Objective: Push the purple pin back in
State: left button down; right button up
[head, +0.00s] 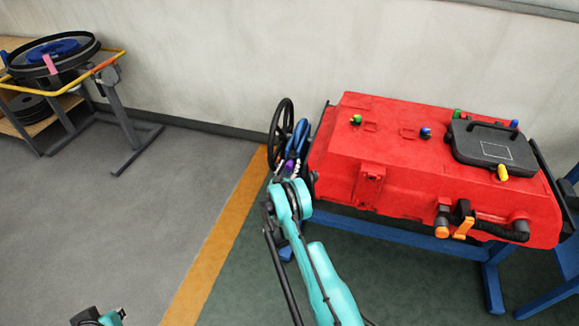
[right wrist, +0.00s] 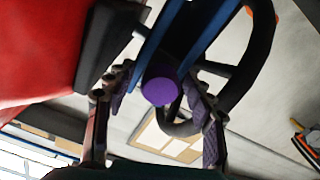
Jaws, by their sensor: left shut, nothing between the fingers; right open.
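The purple pin (right wrist: 160,86) shows its round end in the middle of the right wrist view. In the head view it is a small purple spot (head: 289,166) at the left end of the red scrubber tank (head: 400,140), by the black wheel. My right gripper (right wrist: 158,98) is open, with one finger on each side of the pin's end. I cannot tell whether either finger touches it. In the head view my right arm hides part of that area. My left gripper (head: 98,318) is at the bottom edge, at the left, shut and empty, far from the tank.
A black wheel (head: 275,135) and a blue hose (head: 300,137) are close beside the pin. The tank rests on a blue stand (head: 400,228). A black lidded case (head: 490,145) sits on the tank. A yellow-railed cart (head: 113,60) stands at far left. The grey floor between is clear.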

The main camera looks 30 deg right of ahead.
notch_tip(320, 180, up, 10)
jog(key=shift+f, duration=0.1)
dwell(0.4)
jog(key=shift+r, duration=0.35)
jog(key=s+a+r+n+g+y, duration=0.1)
jog(key=s+a+r+y, duration=0.2)
jog(key=s+a+r, duration=0.35)
jog(key=s+a+r+n+g+y, duration=0.15)
jog(key=s+a+r, duration=0.25)
jog(key=r, duration=0.6)
jog(key=s+a+f+n+g+y, duration=0.1)
jog(key=s+a+y, duration=0.3)
jog(key=s+a, duration=0.6)
jog(key=s+a+f+n+g+y, duration=0.1)
jog(key=s+a+n+y, duration=0.2)
jog(key=s+a, duration=0.7)
jog(key=s+y, duration=0.2)
jog(key=s, duration=0.5)
jog(key=shift+s+a+f, duration=0.15)
jog(key=shift+a+f, duration=0.05)
jog(key=shift+a, duration=0.1)
